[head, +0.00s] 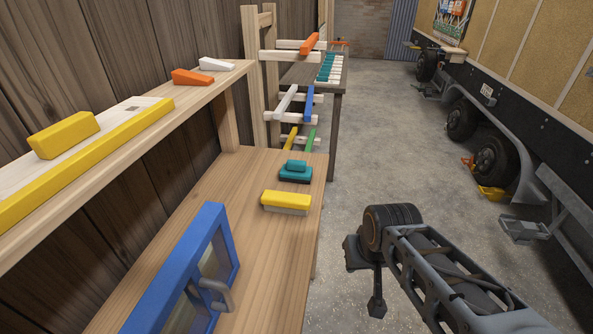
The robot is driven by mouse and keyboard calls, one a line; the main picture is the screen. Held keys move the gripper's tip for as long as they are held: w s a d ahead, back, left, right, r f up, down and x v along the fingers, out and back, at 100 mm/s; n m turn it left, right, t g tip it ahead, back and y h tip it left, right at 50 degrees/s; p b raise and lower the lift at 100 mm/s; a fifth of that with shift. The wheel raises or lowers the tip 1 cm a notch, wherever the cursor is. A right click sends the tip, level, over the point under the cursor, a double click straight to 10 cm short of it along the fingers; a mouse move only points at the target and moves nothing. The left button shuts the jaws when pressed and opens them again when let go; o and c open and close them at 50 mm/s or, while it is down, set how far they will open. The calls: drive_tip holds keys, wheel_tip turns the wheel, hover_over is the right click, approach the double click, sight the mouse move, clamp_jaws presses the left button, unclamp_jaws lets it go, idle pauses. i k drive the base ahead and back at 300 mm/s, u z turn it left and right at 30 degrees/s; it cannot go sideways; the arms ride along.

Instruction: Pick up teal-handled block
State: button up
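The teal-handled block (295,171) sits on the lower wooden shelf (205,190), near its far right part. It has a lighter teal grip on top of a darker teal base. My gripper (376,306) hangs below the end of my arm, over the floor to the right of the shelf. It is apart from the block, lower in the picture. Only a small dark part of it shows, and its fingers cannot be made out clearly. Nothing hides the block.
A yellow-topped block (286,201) lies just in front of the teal one. A blue framed panel (190,280) with a grey handle stands nearer. The upper shelf (140,140) holds yellow, orange and white pieces. A rack stands beyond. Open floor lies right, toward a trailer (510,110).

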sight(294, 170)
drive_tip(key=k, duration=0.5)
drive_tip(key=z, duration=0.85)
drive_tip(key=i, duration=2.25)
drive_tip(key=u, duration=3.15)
